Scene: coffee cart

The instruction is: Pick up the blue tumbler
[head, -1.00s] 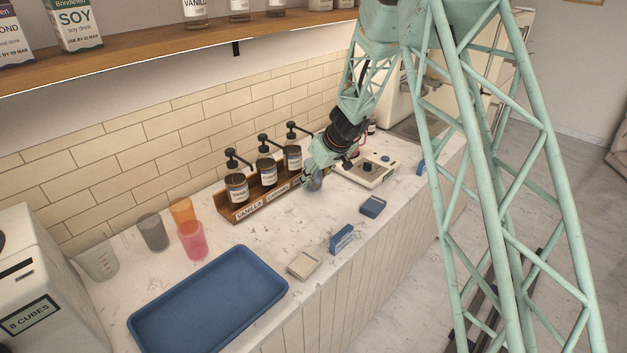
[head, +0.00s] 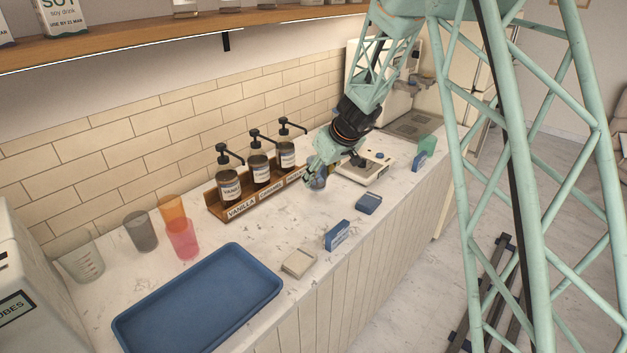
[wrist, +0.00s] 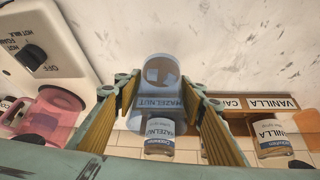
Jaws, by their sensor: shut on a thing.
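The blue tumbler (wrist: 160,72) is see-through and sits between the two fingers of my gripper (wrist: 160,92) in the wrist view. The fingers are shut on its sides, and a hazelnut label shows through it. In the head view, my gripper (head: 317,173) holds the tumbler (head: 319,183) low over the counter, right of the syrup rack. My fingers partly hide it there, and I cannot tell whether its base touches the counter.
The syrup rack (head: 240,211) with pump bottles stands close on the left. A white scale-like device (head: 369,173) is just right of my gripper; a pink pitcher (wrist: 48,118) shows in the wrist view. Grey (head: 140,231), orange (head: 172,209) and pink (head: 183,242) tumblers stand behind a blue tray (head: 200,300).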

